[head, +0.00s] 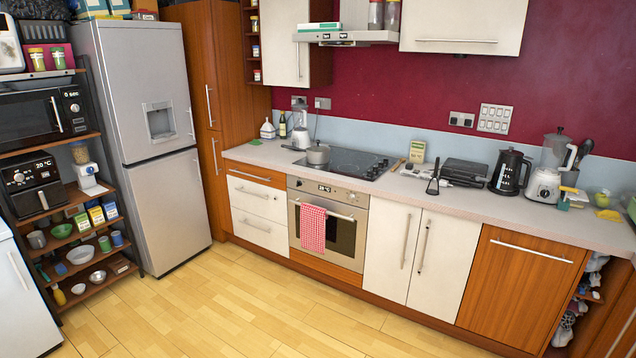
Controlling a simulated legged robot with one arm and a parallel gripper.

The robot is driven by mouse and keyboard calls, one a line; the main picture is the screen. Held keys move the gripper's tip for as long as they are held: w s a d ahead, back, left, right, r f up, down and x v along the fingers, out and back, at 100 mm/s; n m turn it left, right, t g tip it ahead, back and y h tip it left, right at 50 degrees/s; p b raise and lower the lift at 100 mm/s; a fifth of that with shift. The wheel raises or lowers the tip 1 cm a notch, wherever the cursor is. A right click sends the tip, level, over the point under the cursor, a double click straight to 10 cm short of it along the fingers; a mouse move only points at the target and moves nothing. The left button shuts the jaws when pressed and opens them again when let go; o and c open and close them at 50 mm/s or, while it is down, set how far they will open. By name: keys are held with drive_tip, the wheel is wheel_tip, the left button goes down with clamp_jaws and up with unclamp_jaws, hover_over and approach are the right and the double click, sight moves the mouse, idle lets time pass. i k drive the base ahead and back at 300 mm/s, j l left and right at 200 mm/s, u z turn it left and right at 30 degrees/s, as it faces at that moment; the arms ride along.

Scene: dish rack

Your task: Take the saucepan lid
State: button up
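A small grey saucepan (318,156) stands on the left end of the black hob (350,163), its handle pointing left. Its top looks closed by a grey lid (318,149), but it is too small in the picture to be sure. No other saucepan lid can be made out. My gripper is not in view.
An oven (328,220) with a red checked towel (313,228) is below the hob. A fridge (150,140) stands left. The wooden floor (220,310) is clear.

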sight(315, 148)
drive_tip(key=i+u, duration=0.1)
drive_tip(key=i, duration=1)
drive_tip(key=i+u, duration=0.15)
drive_tip(key=i, duration=1)
drive_tip(key=i+l, duration=0.2)
drive_tip(key=i, duration=0.3)
drive_tip(key=i+l+u, duration=0.1)
drive_tip(key=i, duration=0.45)
drive_tip(key=i+l, duration=0.35)
drive_tip(key=i, duration=0.15)
drive_tip(key=i+l+u, duration=0.1)
drive_tip(key=i+l, duration=0.15)
drive_tip(key=i, duration=0.25)
